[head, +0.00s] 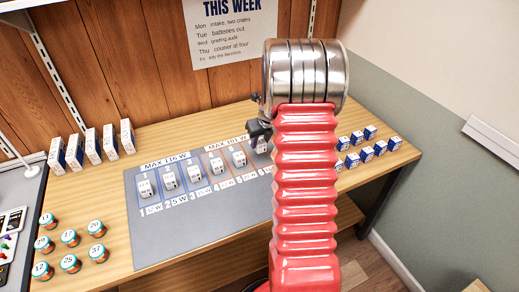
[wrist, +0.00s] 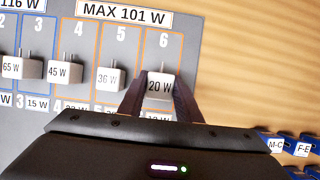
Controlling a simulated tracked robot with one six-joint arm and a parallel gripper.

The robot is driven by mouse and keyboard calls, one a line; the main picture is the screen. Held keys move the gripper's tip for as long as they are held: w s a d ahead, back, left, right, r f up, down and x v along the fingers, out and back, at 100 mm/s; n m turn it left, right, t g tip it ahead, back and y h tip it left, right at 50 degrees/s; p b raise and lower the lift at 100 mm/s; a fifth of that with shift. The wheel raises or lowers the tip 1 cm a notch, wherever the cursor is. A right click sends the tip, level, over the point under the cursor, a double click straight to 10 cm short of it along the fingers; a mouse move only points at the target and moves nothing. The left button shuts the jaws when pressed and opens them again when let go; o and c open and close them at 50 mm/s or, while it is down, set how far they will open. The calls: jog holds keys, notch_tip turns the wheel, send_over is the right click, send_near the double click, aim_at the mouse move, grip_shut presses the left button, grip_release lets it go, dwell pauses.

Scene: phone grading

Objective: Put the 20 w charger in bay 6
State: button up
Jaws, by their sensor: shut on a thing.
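The 20 W charger (wrist: 160,90) is a small white block with prongs at its far end, labelled 20 W. It is between the two dark fingers of my gripper (wrist: 159,84), which is shut on it. The charger is over bay 6 (wrist: 164,50), the right-hand bay of the orange-outlined group under the MAX 101 W sign. I cannot tell whether it rests on the mat. In the head view my gripper (head: 258,131) shows at the right end of the charger row, partly hidden by my red arm. The white charger (head: 261,146) shows just below it.
In the wrist view the 36 W charger (wrist: 111,79) stands in bay 5 and the 45 W charger (wrist: 64,72) in bay 4. Small blue-and-white boxes (head: 367,153) lie right of the grey mat (head: 190,230). Jars (head: 70,238) and taller boxes (head: 92,146) stand at left.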

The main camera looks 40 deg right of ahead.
aim_at(260, 149)
jog(key=shift+f, duration=1.85)
jog(key=shift+f, duration=0.15)
jog(key=o, duration=1.1)
jog(key=v, duration=1.2)
jog(key=shift+a, duration=0.1)
